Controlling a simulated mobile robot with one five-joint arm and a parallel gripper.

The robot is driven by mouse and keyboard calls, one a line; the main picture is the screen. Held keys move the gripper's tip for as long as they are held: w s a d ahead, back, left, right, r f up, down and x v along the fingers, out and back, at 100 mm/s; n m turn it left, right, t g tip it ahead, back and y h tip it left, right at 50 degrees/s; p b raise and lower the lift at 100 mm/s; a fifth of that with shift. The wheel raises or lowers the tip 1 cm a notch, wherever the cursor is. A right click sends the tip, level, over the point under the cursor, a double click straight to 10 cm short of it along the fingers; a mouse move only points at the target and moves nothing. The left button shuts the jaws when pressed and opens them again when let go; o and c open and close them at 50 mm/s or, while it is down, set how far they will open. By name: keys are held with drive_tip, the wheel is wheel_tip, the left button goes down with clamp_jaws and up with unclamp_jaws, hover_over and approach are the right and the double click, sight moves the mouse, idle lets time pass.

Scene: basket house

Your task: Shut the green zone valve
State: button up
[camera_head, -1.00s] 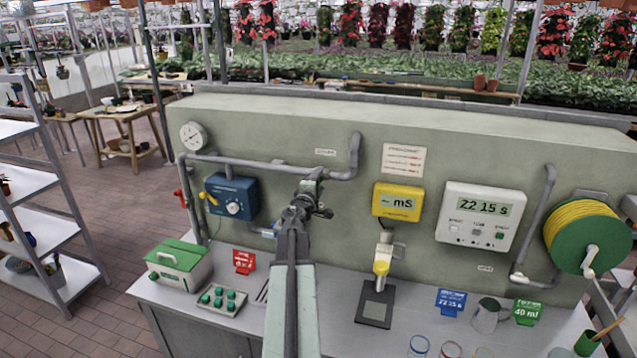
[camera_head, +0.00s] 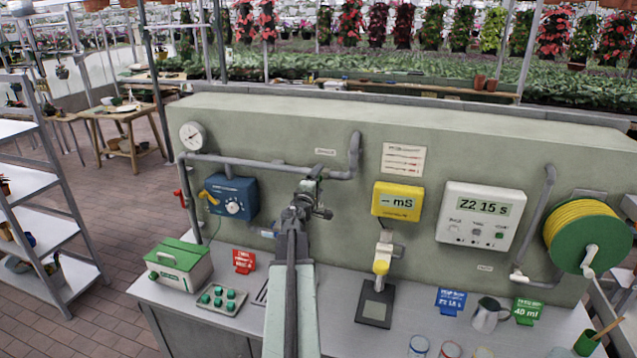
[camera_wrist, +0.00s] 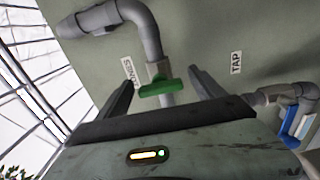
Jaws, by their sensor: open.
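The green valve handle (camera_wrist: 160,88) shows in the wrist view, set crosswise on a grey pipe on the wall panel. My gripper (camera_wrist: 161,76) is open, with one dark finger on each side of the handle. A gap shows between the handle and each finger; I cannot tell the depth between them. In the head view, my gripper (camera_head: 312,190) is in front of the panel, below the grey pipe bend.
A blue box (camera_head: 231,197) is left of my gripper and a yellow meter (camera_head: 397,201) is right of it. Below, the bench holds a green-lidded box (camera_head: 180,264), a tray of green pieces (camera_head: 217,299) and a black scale (camera_head: 376,303).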

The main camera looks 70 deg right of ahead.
drive_tip(key=a, duration=0.7)
drive_tip(key=shift+s+a, duration=0.25)
drive_tip(key=shift+a, duration=0.05)
